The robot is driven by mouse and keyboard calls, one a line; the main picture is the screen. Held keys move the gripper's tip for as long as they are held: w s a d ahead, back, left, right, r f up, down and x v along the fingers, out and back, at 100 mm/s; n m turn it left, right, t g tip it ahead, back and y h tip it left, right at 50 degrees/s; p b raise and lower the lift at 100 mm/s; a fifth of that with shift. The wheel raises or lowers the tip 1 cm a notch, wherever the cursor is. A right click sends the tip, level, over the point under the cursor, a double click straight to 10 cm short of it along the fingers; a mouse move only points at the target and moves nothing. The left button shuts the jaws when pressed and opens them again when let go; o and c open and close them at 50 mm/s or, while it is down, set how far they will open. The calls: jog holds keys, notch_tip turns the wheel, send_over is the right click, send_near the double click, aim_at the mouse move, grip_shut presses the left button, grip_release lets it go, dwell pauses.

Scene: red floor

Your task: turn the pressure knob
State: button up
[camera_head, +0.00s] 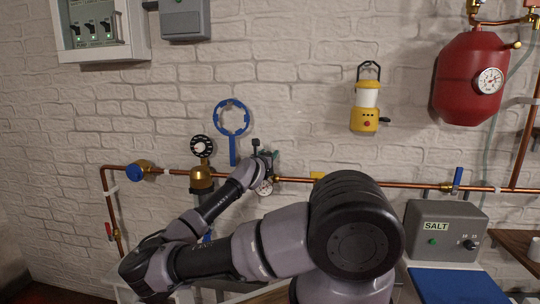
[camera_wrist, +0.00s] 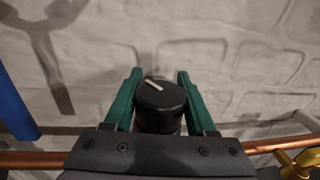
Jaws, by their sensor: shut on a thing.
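The pressure knob (camera_wrist: 160,98) is a round black knob with a white pointer line on its top. In the wrist view the line slants from upper left to lower right. My gripper (camera_wrist: 160,76) has a green finger on each side of the knob and is shut on it. In the head view my gripper (camera_head: 266,158) is at the copper pipe, above a small round gauge (camera_head: 265,187). My wrist partly hides the knob and its fitting there.
A copper pipe (camera_head: 315,180) runs along the white brick wall. A yellow lantern (camera_head: 365,118), a red tank (camera_head: 465,85) and a SALT box (camera_head: 440,240) are to the right.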

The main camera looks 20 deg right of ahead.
jog(key=n+t+y, duration=0.1)
jog(key=y, duration=0.1)
jog(key=n+t+y, duration=0.1)
jog(key=n+y, duration=0.1)
jog(key=y, duration=0.1)
jog(key=a+n+t+y, duration=0.1)
jog(key=n+y, duration=0.1)
jog(key=shift+w+t, duration=0.25)
jog(key=shift+t, duration=0.15)
jog(key=shift+a+n+y, duration=0.25)
jog(key=shift+n+y, duration=0.6)
jog(key=shift+y, duration=0.5)
jog(key=shift+a+n+y, duration=0.25)
jog(key=shift+n+y, duration=0.65)
jog(key=shift+y, duration=0.4)
jog(key=shift+a+n+y, duration=0.25)
jog(key=shift+n+y, duration=0.6)
jog(key=shift+y, duration=0.5)
jog(key=o, duration=1.1)
jog(key=shift+w+f, duration=0.1)
jog(key=shift+w, duration=0.05)
jog(key=s, duration=0.3)
jog(key=s+d, duration=0.1)
jog(key=s, duration=0.3)
jog(key=s+d, duration=0.1)
jog(key=s, duration=0.2)
jog(key=shift+s, duration=0.35)
